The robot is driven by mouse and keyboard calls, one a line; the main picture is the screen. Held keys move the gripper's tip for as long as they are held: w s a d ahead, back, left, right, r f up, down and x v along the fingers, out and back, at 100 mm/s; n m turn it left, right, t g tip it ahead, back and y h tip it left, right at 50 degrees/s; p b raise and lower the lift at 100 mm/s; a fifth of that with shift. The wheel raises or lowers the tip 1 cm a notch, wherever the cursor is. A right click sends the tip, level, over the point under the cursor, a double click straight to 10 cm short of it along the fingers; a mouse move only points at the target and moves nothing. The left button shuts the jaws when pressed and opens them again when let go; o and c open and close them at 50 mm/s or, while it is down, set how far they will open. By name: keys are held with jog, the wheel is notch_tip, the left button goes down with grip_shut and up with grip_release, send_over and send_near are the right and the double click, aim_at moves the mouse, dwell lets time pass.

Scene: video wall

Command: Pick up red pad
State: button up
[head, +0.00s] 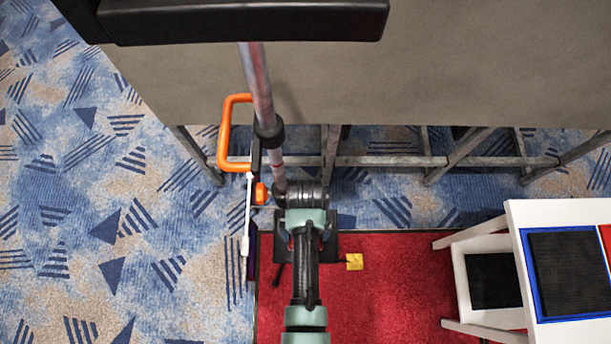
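A red piece (606,238) shows at the right edge of the head view, on the white table (520,213) beside a blue-framed black pad (568,270). Most of it is cut off by the picture edge, so I cannot tell its full shape or be sure it is the red pad. My green and black arm reaches up from the bottom middle, well to the left of the table. I cannot make out my gripper's fingers; they are hidden or out of view.
A white stool (460,275) with a black seat stands left of the table. A grey panel (450,60) on metal legs blocks the far side. An orange handle (224,130) stands left of a pole (262,100).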

jog(key=c, duration=1.1)
jog(key=shift+o, duration=0.2)
jog(key=shift+r+b, duration=0.7)
jog(key=shift+r, duration=4.35)
